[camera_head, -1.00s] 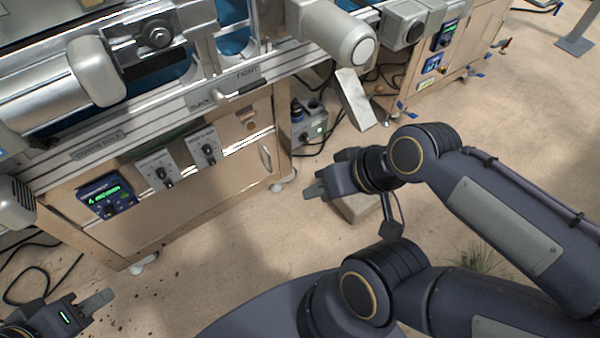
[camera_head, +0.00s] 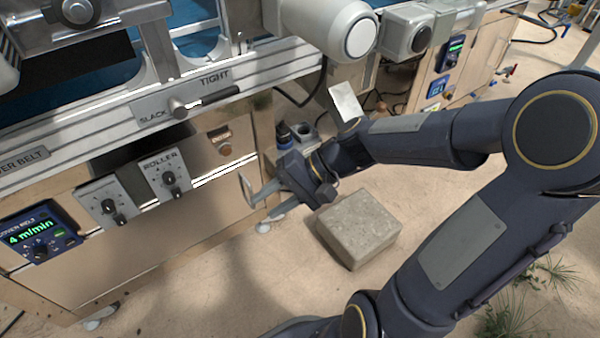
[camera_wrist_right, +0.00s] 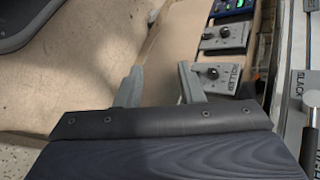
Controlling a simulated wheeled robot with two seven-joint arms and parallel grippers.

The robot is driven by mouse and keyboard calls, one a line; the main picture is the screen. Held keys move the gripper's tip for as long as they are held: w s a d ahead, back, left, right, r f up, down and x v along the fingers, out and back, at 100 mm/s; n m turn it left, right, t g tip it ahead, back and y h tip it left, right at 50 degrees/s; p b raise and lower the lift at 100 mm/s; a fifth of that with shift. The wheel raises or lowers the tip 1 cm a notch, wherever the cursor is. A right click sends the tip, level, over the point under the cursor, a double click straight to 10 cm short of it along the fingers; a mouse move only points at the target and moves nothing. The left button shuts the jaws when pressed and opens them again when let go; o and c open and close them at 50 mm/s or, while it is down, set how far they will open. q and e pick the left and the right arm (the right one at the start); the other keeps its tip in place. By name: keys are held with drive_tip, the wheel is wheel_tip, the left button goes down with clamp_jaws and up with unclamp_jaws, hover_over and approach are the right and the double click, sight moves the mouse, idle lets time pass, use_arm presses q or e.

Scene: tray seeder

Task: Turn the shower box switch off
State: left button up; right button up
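No label reading "shower" is legible, so I cannot tell for sure which box is the shower box. That gripper is open and empty, in front of the cabinet's right end and apart from the panel boxes. In the right wrist view its two fingers (camera_wrist_right: 160,82) are spread with nothing between them. My left gripper is not in view.
The cabinet front carries a roller box (camera_head: 168,173) with a knob, another knob box (camera_head: 103,204) and a blue display (camera_head: 40,232) reading 4 m/min. A slack/tight lever (camera_head: 205,101) is above. A stone block (camera_head: 359,228) lies on the floor below my right arm.

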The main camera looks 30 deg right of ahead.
drive_tip(key=w+d+f+m+t+y, duration=0.2)
drive_tip(key=w+d+f+m+t, duration=0.25)
drive_tip(key=w+m, duration=0.2)
drive_tip(key=w+d+f+m+t+y, duration=0.1)
drive_tip(key=w+d+f+m+t, duration=0.2)
drive_tip(key=w+f+m, duration=0.35)
drive_tip(key=w+d+f+m+t+h, duration=0.2)
drive_tip(key=d+f+m+t+h, duration=0.2)
drive_tip(key=d+f+m+h, duration=0.3)
drive_tip(key=w+d+f+m+t+h, duration=0.3)
drive_tip(key=d+f+m+h, duration=0.1)
drive_tip(key=d+f+m, duration=0.4)
drive_tip(key=w+a+f+b, duration=0.1)
drive_tip(key=w+b, duration=0.2)
drive_tip(key=w, duration=0.4)
drive_tip(key=shift+w+a+f+h, duration=0.15)
drive_tip(key=shift+a+f+h, duration=0.1)
drive_tip(key=shift+h, duration=0.15)
drive_tip(key=shift+c, duration=0.2)
clamp_jaws()
